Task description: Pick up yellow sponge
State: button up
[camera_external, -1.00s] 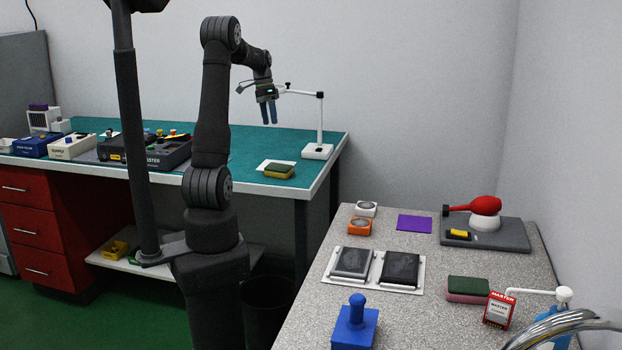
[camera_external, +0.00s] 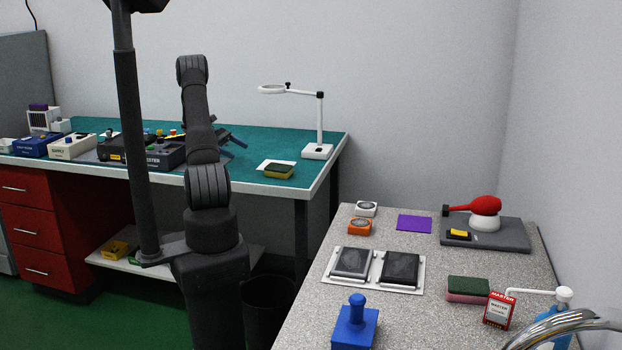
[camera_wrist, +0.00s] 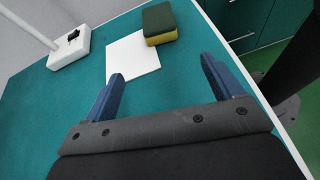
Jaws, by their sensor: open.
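The yellow sponge (camera_external: 279,173) with a dark green top lies near the front right of the teal bench, partly on a white square sheet (camera_external: 263,165). In the wrist view the sponge (camera_wrist: 160,30) is ahead of my fingers, at the top middle, on a corner of the white sheet (camera_wrist: 126,57). My gripper (camera_wrist: 162,78) is open and empty, its blue fingers apart and short of the sponge. In the external view my gripper (camera_external: 232,142) is mostly hidden behind my arm, left of the sponge.
A white magnifier lamp base (camera_external: 317,151) stands behind and right of the sponge; its base also shows in the wrist view (camera_wrist: 68,50). Tester boxes (camera_external: 165,152) are at the left of the bench. A pink and green sponge (camera_external: 467,289) lies on the speckled counter.

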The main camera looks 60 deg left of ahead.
send_near(273, 166)
jog(key=w+d+f, duration=0.3)
jog(key=shift+f, duration=0.15)
jog(key=x, duration=0.5)
jog(key=shift+d+r, duration=0.2)
jog(key=shift+r, duration=0.05)
jog(key=c, duration=1.1)
jog(key=shift+o, duration=0.2)
jog(key=shift+r, duration=0.1)
